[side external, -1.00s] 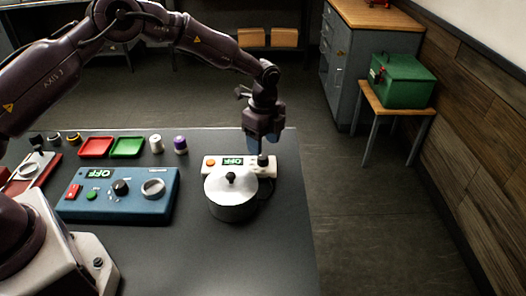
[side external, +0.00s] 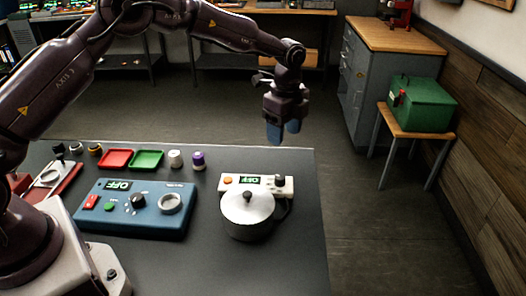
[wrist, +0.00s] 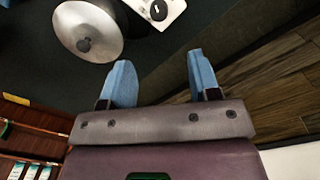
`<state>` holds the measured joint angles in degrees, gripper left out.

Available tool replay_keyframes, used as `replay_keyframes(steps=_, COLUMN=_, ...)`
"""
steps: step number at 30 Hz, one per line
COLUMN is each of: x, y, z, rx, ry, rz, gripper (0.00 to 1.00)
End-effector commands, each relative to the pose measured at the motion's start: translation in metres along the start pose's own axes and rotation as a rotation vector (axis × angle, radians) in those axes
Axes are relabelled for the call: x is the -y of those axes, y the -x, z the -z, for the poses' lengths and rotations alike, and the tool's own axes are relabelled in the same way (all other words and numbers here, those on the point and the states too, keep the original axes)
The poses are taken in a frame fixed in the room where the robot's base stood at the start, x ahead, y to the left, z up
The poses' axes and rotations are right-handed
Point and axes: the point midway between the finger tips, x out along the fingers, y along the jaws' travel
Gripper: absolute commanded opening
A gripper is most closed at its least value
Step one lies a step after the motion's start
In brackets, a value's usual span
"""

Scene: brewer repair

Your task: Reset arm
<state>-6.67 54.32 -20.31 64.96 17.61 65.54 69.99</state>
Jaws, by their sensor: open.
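My gripper (side external: 283,133) is open and empty, raised above the far right part of the dark table (side external: 290,255). Its two blue fingers stand apart in the wrist view (wrist: 160,82). A silver pot (side external: 247,213) with a domed lid and dark knob stands on the table, nearer the camera than my gripper. Behind it is a white brewer base (side external: 229,181) with an orange button, a display reading OFF and a dark knob (side external: 280,182). In the wrist view the pot lid (wrist: 88,30) and the dark knob (wrist: 158,10) lie beyond the fingertips.
A blue control box (side external: 150,225) with an OFF display sits left of the pot. Red (side external: 116,159) and green (side external: 147,160) trays, a white jar (side external: 175,159) and a purple-topped jar (side external: 198,160) stand behind it. A green case (side external: 425,105) rests on a stool at right.

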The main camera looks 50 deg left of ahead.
Motion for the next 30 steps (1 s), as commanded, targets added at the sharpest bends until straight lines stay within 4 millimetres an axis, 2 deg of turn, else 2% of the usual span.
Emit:
replay_keyframes(steps=2, x=-0.002, y=-0.004, z=0.002, rx=-0.008, ry=0.078, rz=-0.005, gripper=0.56)
replay_keyframes(steps=5, x=-0.021, y=-0.018, z=0.003, rx=-0.006, ry=0.219, rz=-0.051, gripper=0.56)
replay_keyframes(steps=8, x=-0.042, y=-0.007, z=0.001, rx=0.008, ry=0.371, rz=-0.057, gripper=0.56)
replay_keyframes(steps=17, x=-0.11, y=0.059, z=-0.018, rx=0.028, ry=0.773, rz=0.02, gripper=0.56)
replay_keyframes(steps=24, x=-0.189, y=0.116, z=-0.044, rx=-0.033, ry=1.122, rz=0.132, gripper=0.56)
replay_keyframes(steps=30, x=-0.256, y=0.142, z=-0.062, rx=-0.148, ry=1.345, rz=0.215, gripper=0.56)
